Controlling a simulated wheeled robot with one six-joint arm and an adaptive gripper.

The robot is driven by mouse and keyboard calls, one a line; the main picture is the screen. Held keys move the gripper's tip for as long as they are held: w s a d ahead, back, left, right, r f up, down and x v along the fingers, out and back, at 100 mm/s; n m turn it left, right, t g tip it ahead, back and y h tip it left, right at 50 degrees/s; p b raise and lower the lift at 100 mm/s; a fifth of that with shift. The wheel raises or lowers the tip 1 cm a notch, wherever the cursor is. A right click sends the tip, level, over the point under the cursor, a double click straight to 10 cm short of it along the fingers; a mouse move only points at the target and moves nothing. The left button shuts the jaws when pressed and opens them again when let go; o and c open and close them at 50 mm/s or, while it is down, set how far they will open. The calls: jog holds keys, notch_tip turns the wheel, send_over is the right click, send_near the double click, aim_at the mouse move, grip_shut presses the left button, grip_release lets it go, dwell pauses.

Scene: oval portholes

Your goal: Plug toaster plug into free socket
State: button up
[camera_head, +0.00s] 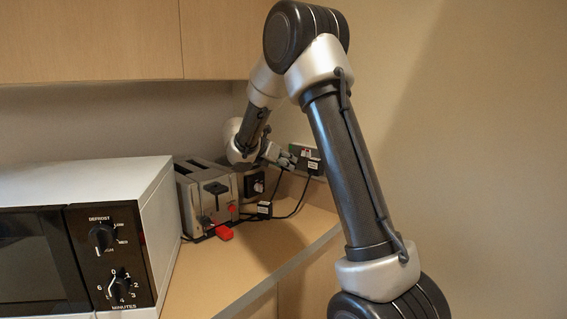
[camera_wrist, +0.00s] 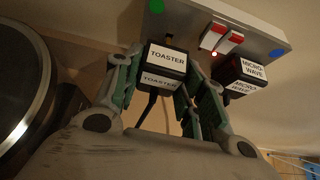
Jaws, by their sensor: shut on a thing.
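My gripper (camera_head: 278,155) is at the wall in the back corner, beside the socket unit. In the wrist view its fingers (camera_wrist: 160,78) are shut on the black toaster plug (camera_wrist: 166,57), which carries white TOASTER labels. The silver toaster (camera_head: 208,198) stands on the counter below my gripper.
A white microwave (camera_head: 120,200) with a black front fills the left of the counter. A small black labelled block (camera_head: 264,209) and dark cables lie right of the toaster. Wall cupboards (camera_head: 95,40) hang above. The counter's front right part (camera_head: 270,245) is clear.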

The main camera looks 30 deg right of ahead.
jog(key=shift+w+d, duration=0.2)
jog(key=shift+d, duration=0.35)
jog(key=shift+w+d, duration=0.2)
jog(key=shift+d, duration=0.35)
dwell(0.4)
jog(key=o, duration=1.2)
jog(key=v, duration=1.2)
jog(key=s+f+m+g+y, duration=0.2)
jog(key=s+f+m, duration=0.25)
jog(key=s, duration=0.25)
jog(key=s+f+m+g+y, duration=0.2)
jog(key=s+f+m, duration=0.1)
jog(key=s+m, duration=0.35)
jog(key=shift+s+a+r+m+t+y, duration=0.65)
jog(key=shift+s+m+y, duration=0.85)
jog(key=shift+s, duration=2.6)
jog(key=shift+s+a+r+m+t+y, duration=0.4)
jog(key=shift+s+r+m+t+y, duration=0.45)
jog(key=shift+s+m, duration=2.25)
jog(key=shift+s+a+r+m+t+y, duration=0.65)
jog(key=shift+s+m+y, duration=0.4)
jog(key=shift+s, duration=4)
